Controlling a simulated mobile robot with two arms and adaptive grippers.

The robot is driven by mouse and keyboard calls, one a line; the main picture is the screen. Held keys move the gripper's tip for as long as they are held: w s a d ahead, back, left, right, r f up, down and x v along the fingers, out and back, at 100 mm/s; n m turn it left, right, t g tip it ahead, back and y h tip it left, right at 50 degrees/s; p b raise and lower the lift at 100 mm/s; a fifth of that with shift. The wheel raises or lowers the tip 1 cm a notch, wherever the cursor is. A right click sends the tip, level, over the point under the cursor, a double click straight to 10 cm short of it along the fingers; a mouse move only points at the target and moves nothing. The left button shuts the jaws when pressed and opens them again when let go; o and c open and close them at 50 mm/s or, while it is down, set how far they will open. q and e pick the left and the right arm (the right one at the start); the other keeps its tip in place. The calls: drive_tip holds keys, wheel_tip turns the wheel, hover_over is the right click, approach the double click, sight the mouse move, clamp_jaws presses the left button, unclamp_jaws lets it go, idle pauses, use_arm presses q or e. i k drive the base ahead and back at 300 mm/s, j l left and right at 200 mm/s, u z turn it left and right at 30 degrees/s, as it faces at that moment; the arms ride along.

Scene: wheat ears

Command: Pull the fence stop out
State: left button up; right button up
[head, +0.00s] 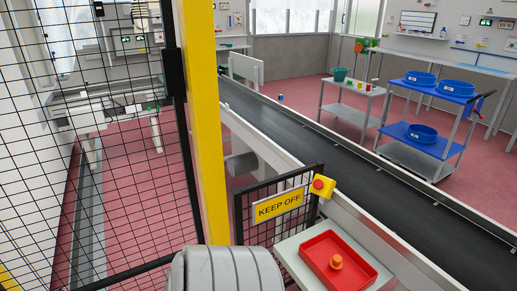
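The fence stop is a red mushroom button (320,185) on a small yellow box (325,189). It sits at the top right corner of a low black mesh fence panel (243,222), beside a yellow KEEP OFF sign (279,206). Whether the button is pressed in or out is too small to tell. Neither of my grippers shows in the head view. A grey ridged rounded part, seemingly mine, fills the bottom centre, left of the sign and apart from the button in the picture.
A red tray (308,250) holding an orange knob-like object (336,262) stands below the button. A black conveyor (345,158) runs behind. A yellow post (204,120) and tall mesh fence (100,150) block the left.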

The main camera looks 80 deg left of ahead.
sight(318, 184)
drive_tip(key=u, duration=1.95)
